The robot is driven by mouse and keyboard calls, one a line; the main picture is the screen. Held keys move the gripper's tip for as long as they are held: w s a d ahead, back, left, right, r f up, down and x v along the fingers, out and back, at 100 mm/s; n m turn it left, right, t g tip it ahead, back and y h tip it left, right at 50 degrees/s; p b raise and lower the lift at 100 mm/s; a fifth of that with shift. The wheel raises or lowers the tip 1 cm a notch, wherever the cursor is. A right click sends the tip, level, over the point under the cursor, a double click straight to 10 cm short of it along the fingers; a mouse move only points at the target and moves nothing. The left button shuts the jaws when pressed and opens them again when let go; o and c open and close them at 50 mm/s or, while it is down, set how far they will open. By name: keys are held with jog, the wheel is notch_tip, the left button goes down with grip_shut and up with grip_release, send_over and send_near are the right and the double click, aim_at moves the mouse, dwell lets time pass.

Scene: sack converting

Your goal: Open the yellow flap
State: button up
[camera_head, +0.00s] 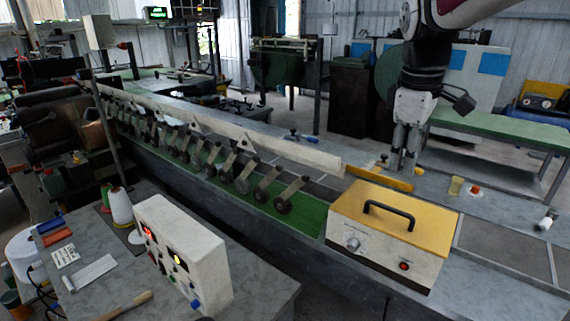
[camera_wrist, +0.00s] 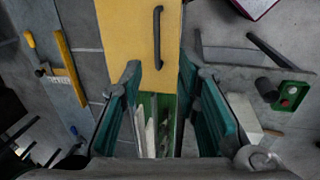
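The yellow flap (camera_head: 425,222) is the flat lid on top of a white control box (camera_head: 375,250). It lies flat and closed and has a black bar handle (camera_head: 389,212). In the wrist view the yellow flap (camera_wrist: 120,35) is at the top, and its handle (camera_wrist: 158,38) runs up from between the fingertips. My gripper (camera_head: 403,168) points down beyond the box's far edge in the head view, apart from the handle. In the wrist view my gripper (camera_wrist: 158,72) has its two teal-padded fingers spread with an empty gap.
A yellow bar (camera_head: 379,178) lies on the bench behind the box. A green conveyor (camera_head: 303,215) with several rollers runs left of it. A white console (camera_head: 180,255) stands front left.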

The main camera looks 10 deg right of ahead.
send_near(394, 211)
jog(key=f, duration=0.2)
jog(key=d+f, duration=0.1)
jog(key=f, duration=0.2)
jog(key=w+f, duration=0.1)
jog(key=f, duration=0.1)
jog(key=shift+w+d+f+p, duration=0.1)
jog(key=shift+d+f+p, duration=0.1)
jog(key=shift+f+p, duration=0.15)
jog(key=shift+r, duration=0.1)
grip_shut()
